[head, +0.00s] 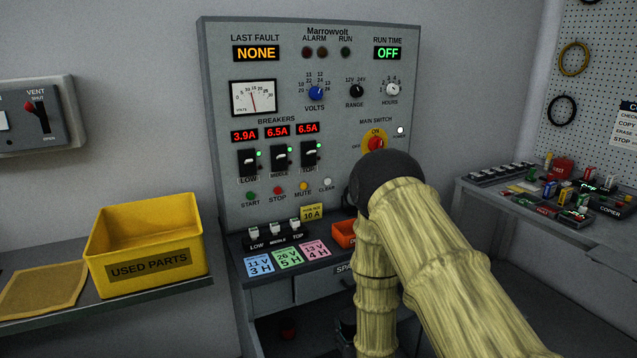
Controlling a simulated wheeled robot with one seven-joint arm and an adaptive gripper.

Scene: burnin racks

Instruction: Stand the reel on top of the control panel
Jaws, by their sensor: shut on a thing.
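The control panel (220,130) is a tall grey cabinet labelled Marrowvolt in the middle of the head view. Its top edge is in view, and I see nothing standing on it. I cannot make out a reel anywhere in this view. My arm reaches in from the lower right, bends in front of the panel's right side and runs down past the bottom edge. My gripper's fingertips are out of view, so what they hold is hidden. My arm hides part of the panel's lower right.
A yellow used parts bin (150,264) and a tan mat (42,291) lie on the left shelf. Coloured cards (288,257) and an orange tray (343,233) are on the panel's ledge. A cluttered bench (470,200) stands right. The wall above the panel is clear.

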